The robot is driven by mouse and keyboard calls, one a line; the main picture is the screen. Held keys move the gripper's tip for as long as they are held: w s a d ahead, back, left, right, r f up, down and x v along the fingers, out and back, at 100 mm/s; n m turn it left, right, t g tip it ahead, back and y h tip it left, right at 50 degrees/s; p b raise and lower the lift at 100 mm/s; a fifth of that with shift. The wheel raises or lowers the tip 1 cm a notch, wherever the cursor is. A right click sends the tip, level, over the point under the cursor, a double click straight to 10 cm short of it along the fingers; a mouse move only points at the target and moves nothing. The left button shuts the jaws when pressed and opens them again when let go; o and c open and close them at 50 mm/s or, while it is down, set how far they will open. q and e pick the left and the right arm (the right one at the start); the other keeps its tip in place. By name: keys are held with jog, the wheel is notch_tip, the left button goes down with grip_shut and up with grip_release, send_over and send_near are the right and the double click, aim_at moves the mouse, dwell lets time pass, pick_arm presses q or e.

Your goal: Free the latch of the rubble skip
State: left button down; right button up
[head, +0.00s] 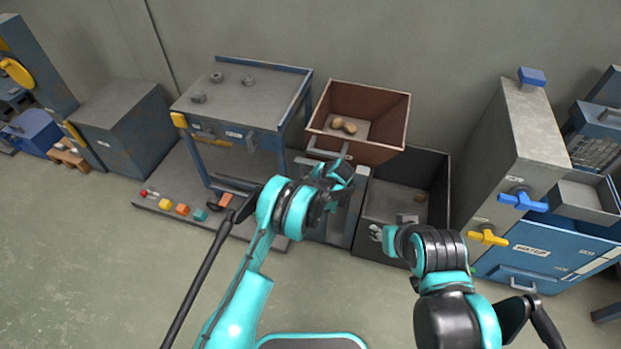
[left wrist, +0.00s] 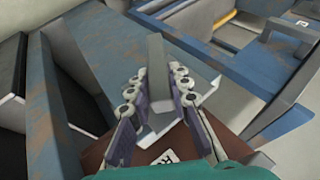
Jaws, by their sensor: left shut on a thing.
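The rubble skip (head: 390,99) is a rusty brown open hopper, with brown lumps (head: 343,126) inside. My left gripper (head: 341,178) is in front of the skip, below its front rim. In the left wrist view, my left gripper (left wrist: 154,98) is shut on a grey bar (left wrist: 156,62), which looks like the latch handle. How the latch engages is hidden.
A dark open bin (head: 405,190) stands below and right of the skip. A grey-topped bench (head: 240,95) is to the left, above a low ledge with coloured pieces (head: 182,209). A cabinet (head: 515,145) with blue and yellow handles stands right. The left floor is clear.

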pick_arm(q)
jog(key=shift+d, duration=0.1)
dwell(0.3)
jog(key=c, duration=1.4)
grip_release()
jog(key=v, duration=1.2)
jog(key=shift+d+f+y, duration=0.2)
jog(key=shift+y, duration=0.1)
jog(key=shift+s, duration=0.1)
jog(key=shift+c, duration=0.3)
